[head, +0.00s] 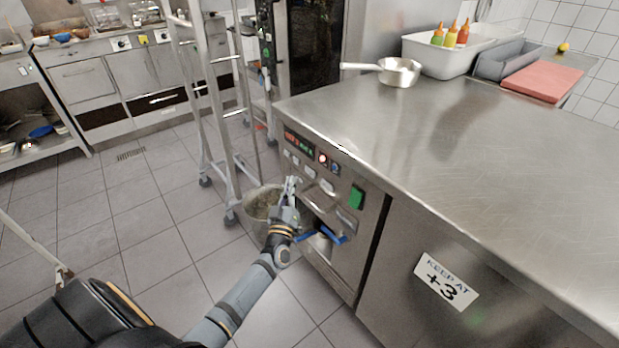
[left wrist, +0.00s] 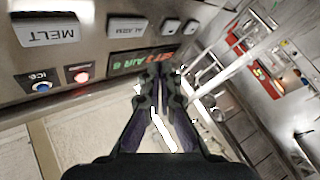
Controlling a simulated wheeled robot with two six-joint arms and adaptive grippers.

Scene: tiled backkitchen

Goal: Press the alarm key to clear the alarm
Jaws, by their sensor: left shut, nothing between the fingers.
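The alarm key (left wrist: 130,28) is a pale rectangular key on the steel control panel in the left wrist view. My left gripper (head: 291,184) is in front of the panel, low beside the keys in the head view. Its fingers (left wrist: 161,77) are shut and empty, apart from the alarm key in the picture. Contact with the panel cannot be told. My right gripper is out of view.
A red lamp (left wrist: 80,76) and a blue lamp (left wrist: 42,86) are on the panel. A green switch (head: 356,197) and a recess with a blue handle (head: 333,234) are nearby. A bucket (head: 262,202) and a wheeled metal rack (head: 205,100) stand left of the counter.

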